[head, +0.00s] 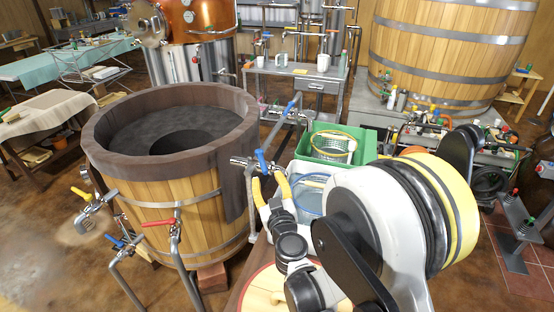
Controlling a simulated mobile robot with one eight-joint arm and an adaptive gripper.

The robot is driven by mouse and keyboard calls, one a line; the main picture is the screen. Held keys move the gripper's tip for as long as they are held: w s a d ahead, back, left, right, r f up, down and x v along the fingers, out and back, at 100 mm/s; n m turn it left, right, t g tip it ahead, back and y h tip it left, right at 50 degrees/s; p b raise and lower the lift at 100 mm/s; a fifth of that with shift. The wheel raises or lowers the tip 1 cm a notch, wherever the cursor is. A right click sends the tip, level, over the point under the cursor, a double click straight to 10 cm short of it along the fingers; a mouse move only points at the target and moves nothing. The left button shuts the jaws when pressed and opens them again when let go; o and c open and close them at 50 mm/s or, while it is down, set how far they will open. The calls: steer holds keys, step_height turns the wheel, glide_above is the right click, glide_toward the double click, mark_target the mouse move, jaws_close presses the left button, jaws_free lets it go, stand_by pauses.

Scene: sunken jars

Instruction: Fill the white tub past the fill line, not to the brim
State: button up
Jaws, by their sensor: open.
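A pale, whitish tub (312,192) with blue edging stands in the middle, just left of my arm's large joint, which hides part of it. I cannot make out a fill line or the level inside. My gripper (269,181) has two yellow fingers, apart and seemingly empty, left of the tub. It is close to a metal tap with a blue handle (262,160) at the right side of the large wooden vat (165,195). I cannot tell whether the fingers touch the tap.
A green crate (358,139) holding a wire basket (333,147) stands behind the tub. Taps with yellow (82,193) and red (157,223) handles project from the vat's front. A grey metal workbench (298,76) stands behind. Brown floor is clear at the lower left.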

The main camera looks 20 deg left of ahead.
mark_target(262, 163)
steer(key=b+x, duration=0.1)
steer(key=x, duration=0.7)
steer(key=shift+w+a+b, duration=0.2)
steer(key=shift+w+b, duration=0.05)
steer(key=shift+b, duration=0.1)
jaws_close()
